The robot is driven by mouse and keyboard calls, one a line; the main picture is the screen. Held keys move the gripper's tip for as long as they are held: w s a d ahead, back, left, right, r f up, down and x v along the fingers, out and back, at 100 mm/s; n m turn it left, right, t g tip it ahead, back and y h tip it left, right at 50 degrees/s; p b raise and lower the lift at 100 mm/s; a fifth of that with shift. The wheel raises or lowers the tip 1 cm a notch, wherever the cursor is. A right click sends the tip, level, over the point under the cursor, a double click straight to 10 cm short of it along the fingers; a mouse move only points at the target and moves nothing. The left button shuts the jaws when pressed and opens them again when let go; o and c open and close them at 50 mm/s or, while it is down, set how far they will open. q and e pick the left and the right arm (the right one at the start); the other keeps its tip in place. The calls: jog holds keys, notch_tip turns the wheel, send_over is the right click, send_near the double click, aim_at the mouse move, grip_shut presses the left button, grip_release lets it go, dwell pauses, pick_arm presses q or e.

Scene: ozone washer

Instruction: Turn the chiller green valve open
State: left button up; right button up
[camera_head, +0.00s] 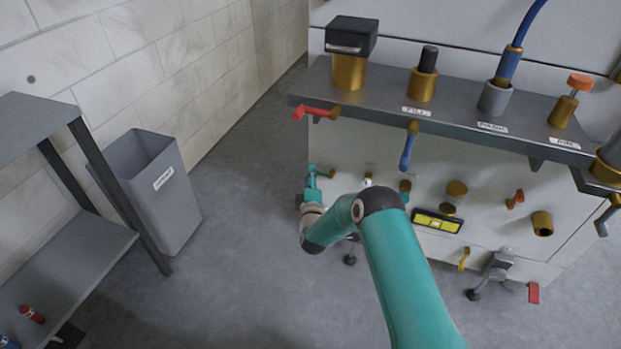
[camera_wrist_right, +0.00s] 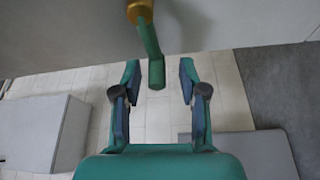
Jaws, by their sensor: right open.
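The green valve handle (camera_wrist_right: 149,42) hangs from a brass fitting (camera_wrist_right: 140,11) at the top of the right wrist view. Its lower end is between my right gripper's fingertips (camera_wrist_right: 159,72), with a gap on each side. My right gripper (camera_head: 314,177) is open at the left side of the chiller cabinet (camera_head: 440,165) in the head view. There the green handle is hard to tell apart from my teal gripper. My left gripper is not in view.
A red handle (camera_head: 311,112) projects from the worktop's left corner above my gripper. A blue handle (camera_head: 407,150) hangs further right. A grey bin (camera_head: 160,195) and a shelf (camera_head: 85,255) stand left. The floor between is clear.

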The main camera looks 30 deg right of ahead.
jog(key=shift+s, duration=0.1)
jog(key=v, duration=1.1)
jog(key=shift+s+a, duration=0.25)
jog(key=shift+s, duration=0.05)
jog(key=shift+f, duration=0.1)
